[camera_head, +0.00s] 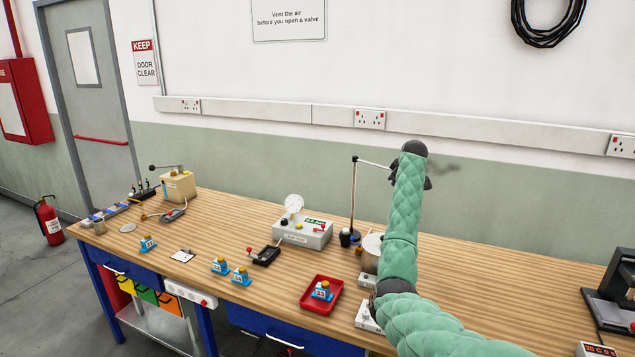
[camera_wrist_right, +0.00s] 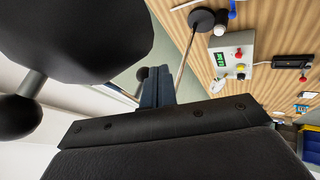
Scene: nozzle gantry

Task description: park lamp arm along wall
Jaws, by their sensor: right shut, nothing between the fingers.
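The lamp's upright post (camera_head: 354,200) rises from the bench near the back edge, with its dark round base also in the right wrist view (camera_wrist_right: 203,20). From its top, the thin pale lamp arm (camera_head: 372,162) reaches right toward my right gripper (camera_head: 396,169), whose sleeve hides what lies beyond. In the right wrist view my right gripper (camera_wrist_right: 156,88) is shut with nothing visible between its fingers. The pale arm (camera_wrist_right: 117,92) passes close to the fingertips; I cannot tell if they touch. A large dark rounded shape with a ball on a rod fills the upper left there. My left gripper is out of view.
A grey control box (camera_head: 303,234) stands left of the post. A metal pot (camera_head: 372,247) is close to its right, partly behind my sleeve. A red tray (camera_head: 321,295) lies nearer the front. A wall trunking with sockets (camera_head: 370,118) runs behind. The bench right of my arm is fairly clear.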

